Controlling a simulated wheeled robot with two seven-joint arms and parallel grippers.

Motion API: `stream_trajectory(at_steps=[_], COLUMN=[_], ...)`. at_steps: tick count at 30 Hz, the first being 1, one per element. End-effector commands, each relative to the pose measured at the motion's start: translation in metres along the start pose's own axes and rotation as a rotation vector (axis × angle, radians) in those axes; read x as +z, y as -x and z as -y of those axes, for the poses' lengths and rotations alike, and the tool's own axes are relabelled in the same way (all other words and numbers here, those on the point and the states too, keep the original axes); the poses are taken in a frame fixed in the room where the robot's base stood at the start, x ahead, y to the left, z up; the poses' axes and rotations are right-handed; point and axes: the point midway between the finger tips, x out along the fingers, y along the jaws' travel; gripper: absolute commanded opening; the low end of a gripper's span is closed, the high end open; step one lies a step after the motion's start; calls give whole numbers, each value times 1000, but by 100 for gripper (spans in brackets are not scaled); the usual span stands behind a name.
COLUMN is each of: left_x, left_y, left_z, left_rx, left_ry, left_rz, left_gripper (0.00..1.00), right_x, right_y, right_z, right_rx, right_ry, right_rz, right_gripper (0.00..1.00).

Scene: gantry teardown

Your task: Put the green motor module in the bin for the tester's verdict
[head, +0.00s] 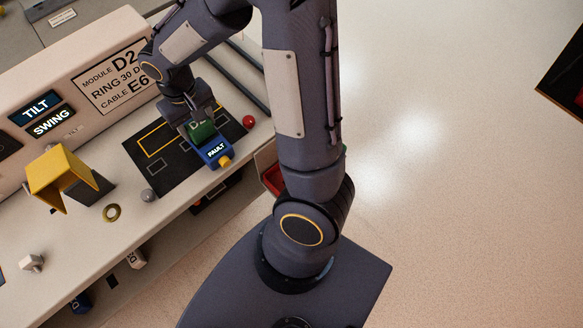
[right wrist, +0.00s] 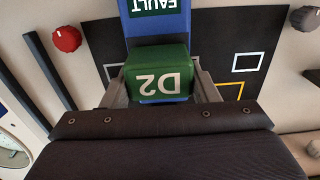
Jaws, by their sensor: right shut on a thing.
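The green motor module (head: 202,131), marked D2, is between the fingers of my right gripper (head: 199,124), which is shut on it. In the right wrist view the module (right wrist: 158,76) shows its D2 face between both fingers. The blue tester (head: 215,152) reads FAULT and stands right against the module; it also shows in the right wrist view (right wrist: 157,25). I cannot tell whether the module still sits in the tester. A red bin (head: 272,179) shows partly at the bench's end, mostly hidden behind my arm. My left gripper is not in view.
A black mat (head: 150,150) with yellow outlines lies under the tester. A red knob (head: 249,122) is beside it. A yellow bracket (head: 62,172), a ring (head: 111,212) and a grey knob (head: 148,195) are left on the bench. The sign (head: 115,77) reads module D2.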

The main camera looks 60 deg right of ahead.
Motion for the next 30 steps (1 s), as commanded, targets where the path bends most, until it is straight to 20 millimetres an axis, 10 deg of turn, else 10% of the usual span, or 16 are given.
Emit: stream_trajectory(at_steps=[30], left_x=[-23], left_y=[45], left_z=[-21], left_rx=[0], left_ry=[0], left_rz=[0], left_gripper=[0], right_x=[0], right_y=[66], right_z=[0], right_rx=[-1], right_ry=[0], right_rz=[-2], right_gripper=[22])
